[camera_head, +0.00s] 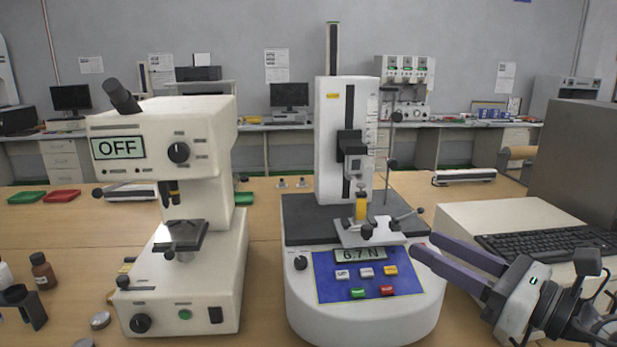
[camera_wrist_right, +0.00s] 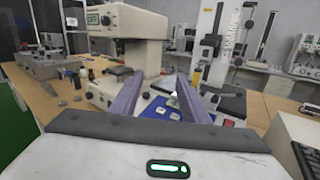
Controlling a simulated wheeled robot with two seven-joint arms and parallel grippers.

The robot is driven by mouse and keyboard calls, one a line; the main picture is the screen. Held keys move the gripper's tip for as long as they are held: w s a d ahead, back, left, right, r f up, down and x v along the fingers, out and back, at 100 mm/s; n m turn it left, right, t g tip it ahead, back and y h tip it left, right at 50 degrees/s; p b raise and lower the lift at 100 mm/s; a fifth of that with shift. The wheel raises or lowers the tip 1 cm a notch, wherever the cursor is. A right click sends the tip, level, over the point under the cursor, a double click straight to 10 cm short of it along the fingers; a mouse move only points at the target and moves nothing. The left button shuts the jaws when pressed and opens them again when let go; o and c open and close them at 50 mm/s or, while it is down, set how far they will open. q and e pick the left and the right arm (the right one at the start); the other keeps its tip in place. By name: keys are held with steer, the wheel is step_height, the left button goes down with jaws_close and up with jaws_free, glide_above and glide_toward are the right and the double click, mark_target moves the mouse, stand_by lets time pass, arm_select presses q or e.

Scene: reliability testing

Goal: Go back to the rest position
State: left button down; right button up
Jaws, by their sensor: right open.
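My right gripper (camera_head: 424,244) comes in from the lower right with two purple-grey fingers apart and nothing between them. Its fingertips are by the right side of the force tester's blue control panel (camera_head: 330,286). The force tester (camera_head: 335,130) is a white upright machine on a rounded base, and its display (camera_head: 360,254) reads 6.7 N. In the right wrist view the open fingers (camera_wrist_right: 160,75) point toward the tester and its blue panel (camera_wrist_right: 178,106). My left gripper is not in view.
A white hardness tester (camera_head: 160,200) with an OFF display stands at the left. A keyboard (camera_head: 550,242) and a grey-beige box (camera_head: 580,150) are at the right. Wooden table shows between the machines.

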steer(key=s+d+f+m+t+h, duration=0.1)
steer(key=s+d+f+m+h, duration=0.4)
steer(key=m, duration=1.2)
steer(key=d+f+m+t+h, duration=0.1)
steer(key=d+f+m+h, duration=0.4)
steer(key=f+m+h, duration=0.85)
steer(key=s+a+f+m+g+y, duration=0.35)
steer(key=s+f+m+g, duration=0.2)
steer(key=s+f, duration=0.4)
steer(key=s+a+f+m+g+y, duration=0.3)
steer(key=s+a+f+m+g, duration=0.25)
steer(key=s, duration=0.75)
arm_select(q)
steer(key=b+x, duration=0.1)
steer(key=b, duration=0.1)
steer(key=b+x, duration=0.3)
steer(key=b, duration=0.1)
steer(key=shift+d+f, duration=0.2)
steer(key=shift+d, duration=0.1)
arm_select(e)
steer(key=w+a+f+t+y, duration=0.1)
steer(key=w+a+f, duration=0.1)
steer(key=f, duration=0.6)
steer(key=w+a+f+t+y, duration=0.1)
steer(key=a+f+t, duration=0.1)
steer(key=f, duration=0.6)
steer(key=shift+w+a+f+y, duration=0.3)
steer(key=shift+w+a+f, duration=0.1)
steer(key=shift+a, duration=0.45)
